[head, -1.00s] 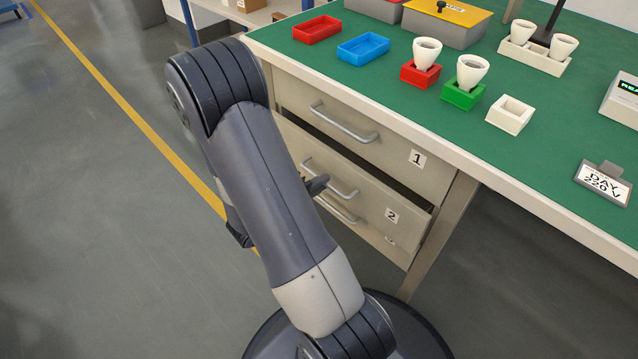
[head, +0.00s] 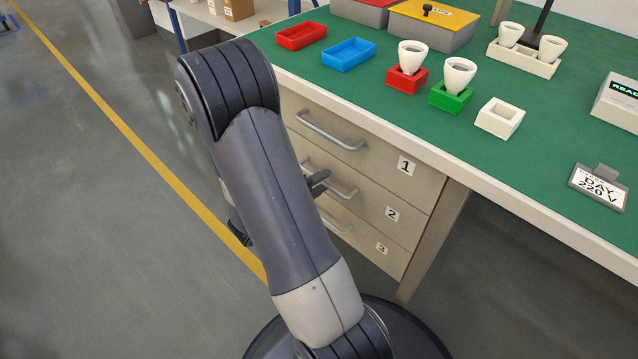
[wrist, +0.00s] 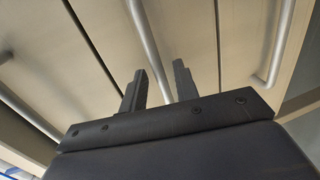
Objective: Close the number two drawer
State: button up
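The number two drawer (head: 377,205) is the middle drawer of the bench cabinet. In the head view its front looks flush with the drawers above and below, with no open gap seen. Its bar handle (head: 342,187) shows just right of my forearm. My gripper (head: 318,183) is mostly hidden behind the forearm, with one dark finger showing by that handle. In the wrist view my gripper (wrist: 160,84) has its two fingers apart. A bar handle (wrist: 150,50) runs into the gap between them in the picture; I cannot tell whether it touches a finger.
Drawer one (head: 380,155) is above and drawer three (head: 365,243) below, both looking shut. The green bench top (head: 540,150) holds bulbs in red and green holders, trays and a sign. A bench leg (head: 432,240) stands right of the drawers. Open floor (head: 90,230) lies left.

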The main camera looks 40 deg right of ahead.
jog(key=shift+o, duration=0.2)
jog(key=w+p+v, duration=0.1)
jog(key=p+v, duration=0.1)
jog(key=v, duration=0.9)
jog(key=shift+s, duration=0.4)
jog(key=shift+d, duration=0.1)
jog(key=s+b+x, duration=0.1)
jog(key=b+x, duration=0.1)
jog(key=x, duration=0.8)
jog(key=shift+w+d, duration=0.2)
jog(key=shift+w, duration=0.25)
jog(key=shift+a, duration=0.1)
